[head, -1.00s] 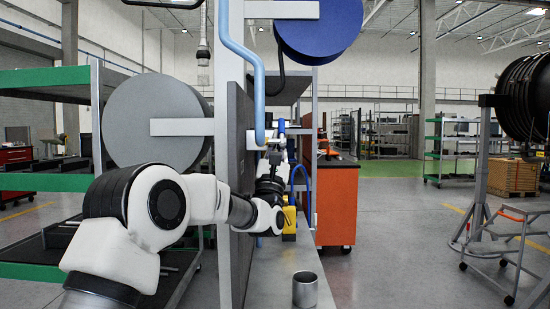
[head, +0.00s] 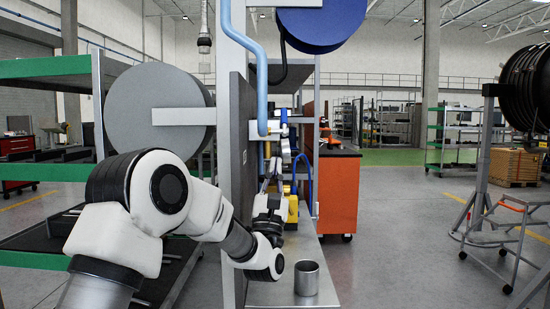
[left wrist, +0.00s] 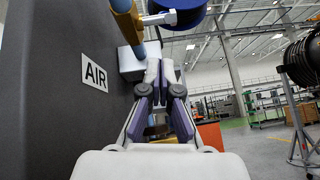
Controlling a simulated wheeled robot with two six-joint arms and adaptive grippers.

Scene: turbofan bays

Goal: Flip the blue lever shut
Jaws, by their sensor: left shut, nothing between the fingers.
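A small bright blue part (head: 284,116), which looks like the blue lever, shows in the head view beside the light blue pipe (head: 262,90), just right of the grey panel. It is too small to tell its angle. My left gripper (head: 271,164) is upright in front of the panel's right side, below the blue part and apart from it. In the left wrist view its fingers (left wrist: 160,72) are shut and empty, pointing up toward a pale box (left wrist: 138,60). A yellow pipe section (left wrist: 128,22) with a silver fitting is above them. My right gripper is not in view.
The dark grey panel (head: 238,150) with an AIR label (left wrist: 94,73) stands close to the left of my gripper. A metal cup (head: 307,278) stands on the bench below. A yellow object (head: 292,207) and blue hose stand behind.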

